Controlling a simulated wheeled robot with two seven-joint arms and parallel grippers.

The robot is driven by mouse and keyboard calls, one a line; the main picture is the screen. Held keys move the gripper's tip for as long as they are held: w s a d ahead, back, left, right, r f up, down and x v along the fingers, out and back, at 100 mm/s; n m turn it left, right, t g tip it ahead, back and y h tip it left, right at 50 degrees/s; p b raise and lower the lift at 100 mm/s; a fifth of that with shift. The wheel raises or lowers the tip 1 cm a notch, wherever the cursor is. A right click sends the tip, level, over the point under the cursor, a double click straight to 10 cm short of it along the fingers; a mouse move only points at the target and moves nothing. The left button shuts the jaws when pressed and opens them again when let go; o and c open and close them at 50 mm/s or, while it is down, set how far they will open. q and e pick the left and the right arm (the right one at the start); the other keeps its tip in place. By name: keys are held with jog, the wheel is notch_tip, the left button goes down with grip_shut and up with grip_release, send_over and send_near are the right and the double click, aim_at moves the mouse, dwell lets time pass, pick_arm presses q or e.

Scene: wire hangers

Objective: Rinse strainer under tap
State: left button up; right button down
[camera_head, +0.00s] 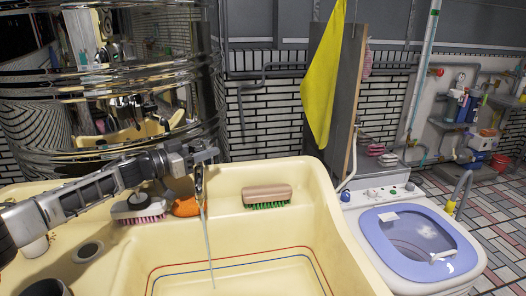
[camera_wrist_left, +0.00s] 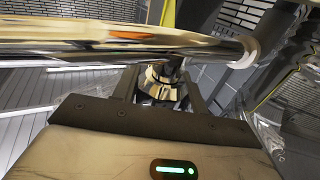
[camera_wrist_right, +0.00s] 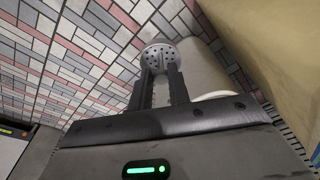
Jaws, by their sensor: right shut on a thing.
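The strainer (camera_wrist_right: 157,53), a small round metal disc with holes, is at the tips of my right gripper (camera_wrist_right: 160,72), which is shut on it. Neither shows in the head view. My left gripper (camera_head: 202,155) is at the tap (camera_head: 199,182), over the back of the cream sink (camera_head: 325,215). In the left wrist view its fingers (camera_wrist_left: 162,72) stand apart on either side of a brass-coloured tap part (camera_wrist_left: 158,85); contact is unclear. A thin stream of water (camera_head: 208,240) runs from the tap into the sink.
A green-bristled brush (camera_head: 267,196), an orange sponge (camera_head: 186,207) and a pink-bristled brush (camera_head: 140,209) lie along the sink's back ledge. A large shiny metal tank (camera_head: 110,75) stands behind. A washing machine (camera_head: 400,215) is at the right. The basin looks clear.

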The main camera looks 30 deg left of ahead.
pick_arm(q)
jog(key=shift+c, duration=0.7)
jog(key=shift+r+m+g+h+p, duration=0.15)
jog(key=shift+m+g+h+p, duration=0.2)
jog(key=shift+h, duration=0.25)
pick_arm(e)
jog(key=shift+r, duration=0.35)
pick_arm(q)
jog(key=shift+d+m+h, duration=0.1)
jog(key=shift+m+h, duration=0.25)
jog(key=shift+h, duration=0.05)
jog(key=shift+f+m+g+h+b, duration=0.2)
jog(key=shift+m+g+h+b, duration=0.3)
jog(key=shift+m+g+h, duration=0.35)
pick_arm(e)
jog(key=shift+f, duration=0.5)
pick_arm(q)
jog(key=shift+s+d+m+g+h, duration=0.15)
jog(key=shift+m+g+h, duration=0.25)
jog(key=shift+h, duration=0.25)
pick_arm(e)
jog(key=shift+f, duration=0.25)
pick_arm(q)
jog(key=shift+r, duration=0.1)
jog(key=o, duration=1)
